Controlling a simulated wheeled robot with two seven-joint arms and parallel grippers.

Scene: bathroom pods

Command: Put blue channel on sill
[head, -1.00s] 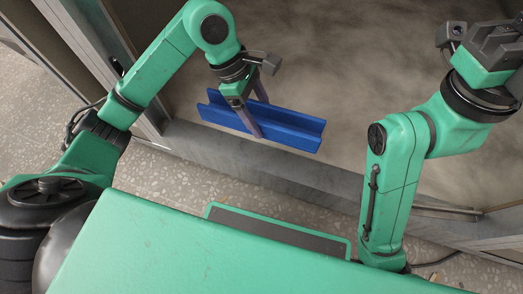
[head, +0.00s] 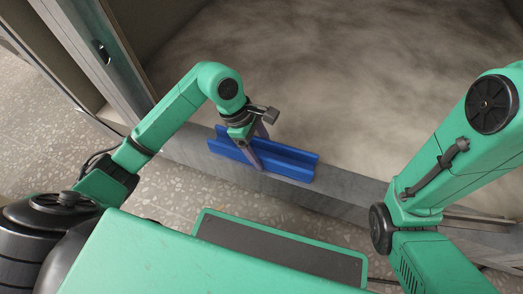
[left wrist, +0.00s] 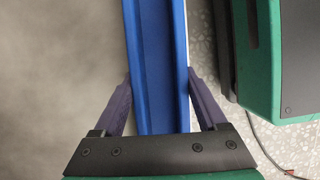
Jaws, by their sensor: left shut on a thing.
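The blue channel (head: 290,162) is a long, straight trough-shaped piece. My left gripper (head: 257,152) is shut across its width near the middle, one finger on each long side. In the left wrist view, the channel (left wrist: 160,40) runs lengthwise between the two purple fingers. The grey sill (head: 345,206) runs along the front of the pod opening. The channel lies over the sill, roughly in line with it. I cannot tell whether it touches the sill's top. My right gripper is out of view; only its arm shows at the right.
The pod's mottled pale floor (head: 330,80) lies open behind the sill. A metal door frame (head: 105,55) stands at the left. Speckled flooring (head: 180,195) lies in front of the sill, close to my green base.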

